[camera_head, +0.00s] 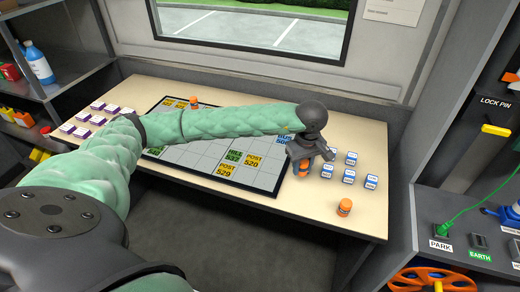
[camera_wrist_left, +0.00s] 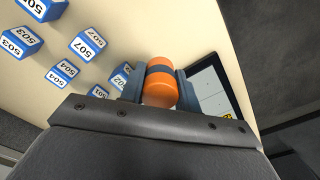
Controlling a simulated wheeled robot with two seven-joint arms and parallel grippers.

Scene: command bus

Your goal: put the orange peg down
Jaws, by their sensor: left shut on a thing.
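The orange peg (camera_wrist_left: 160,82), with a dark band around it, sits between the two fingers of my left gripper (camera_wrist_left: 158,90) in the left wrist view. The gripper is shut on it. In the head view my left gripper (camera_head: 304,160) is at the right end of the board, and the orange peg (camera_head: 304,168) shows under it. I cannot tell whether the peg touches the table. My right gripper is not in view.
A gridded board (camera_head: 205,156) with yellow and green tags lies on the table (camera_head: 372,214). Several blue-and-white blocks (camera_head: 348,177) stand right of the gripper. A second orange peg (camera_head: 345,207) stands near the front edge; another (camera_head: 194,102) is at the board's back. Purple-and-white blocks (camera_head: 82,131) are at left.

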